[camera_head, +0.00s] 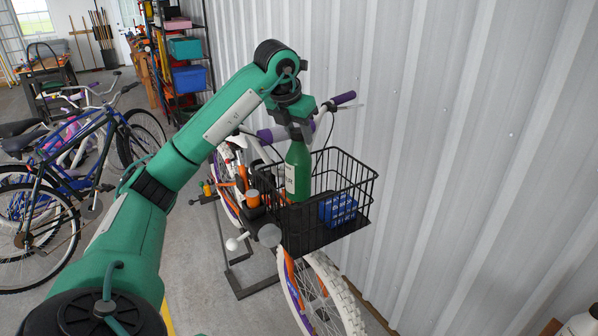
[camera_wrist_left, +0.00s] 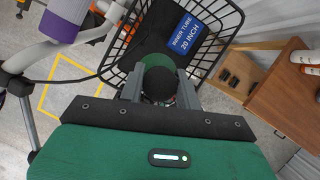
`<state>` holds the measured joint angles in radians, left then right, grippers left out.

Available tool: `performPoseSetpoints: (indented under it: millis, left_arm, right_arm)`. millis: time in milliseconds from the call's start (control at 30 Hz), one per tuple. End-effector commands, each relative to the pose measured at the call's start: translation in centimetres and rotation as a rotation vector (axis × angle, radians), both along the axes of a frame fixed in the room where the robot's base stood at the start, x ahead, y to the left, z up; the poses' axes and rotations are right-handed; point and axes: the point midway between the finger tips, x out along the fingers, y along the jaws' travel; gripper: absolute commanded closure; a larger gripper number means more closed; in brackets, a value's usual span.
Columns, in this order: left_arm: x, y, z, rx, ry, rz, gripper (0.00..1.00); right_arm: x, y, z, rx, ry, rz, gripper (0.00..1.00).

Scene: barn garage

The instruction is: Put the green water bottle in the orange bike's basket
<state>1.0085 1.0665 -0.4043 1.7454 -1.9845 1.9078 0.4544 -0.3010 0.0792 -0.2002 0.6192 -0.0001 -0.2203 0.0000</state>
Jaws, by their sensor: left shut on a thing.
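The green water bottle (camera_head: 298,172) is upright, with a pale label, inside or just over the left part of the black wire basket (camera_head: 362,205) of the orange bike (camera_head: 287,268). My left gripper (camera_head: 299,130) is shut on the bottle's top from above. In the left wrist view the bottle (camera_wrist_left: 158,60) shows end-on between the fingers (camera_wrist_left: 159,88), over the basket (camera_wrist_left: 212,25). I cannot tell if its bottom touches the basket floor. My right gripper is not in view.
A blue inner tube box (camera_head: 338,210) lies in the basket's right part. Purple handlebar grips (camera_head: 344,98) stand close behind my gripper. A corrugated wall (camera_head: 470,150) is at right. Other bikes (camera_head: 50,200) stand left. A wooden cabinet (camera_wrist_left: 285,90) shows in the wrist view.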

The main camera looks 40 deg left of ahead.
Motion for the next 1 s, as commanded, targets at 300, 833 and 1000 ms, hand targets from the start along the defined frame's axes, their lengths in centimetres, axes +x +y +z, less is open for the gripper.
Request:
performPoseSetpoints:
  millis: [300,833,1000]
  left_arm:
    - [-0.1,0.0,-4.7,0.001,0.003,-0.001,1.00]
    - [0.0,0.0,-9.1,0.000,0.002,0.000,1.00]
    - [0.0,0.0,-10.7,0.000,0.000,0.000,1.00]
  right_arm:
    - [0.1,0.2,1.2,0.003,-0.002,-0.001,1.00]
    - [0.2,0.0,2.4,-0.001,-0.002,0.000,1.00]
    - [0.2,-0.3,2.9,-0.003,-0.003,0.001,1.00]
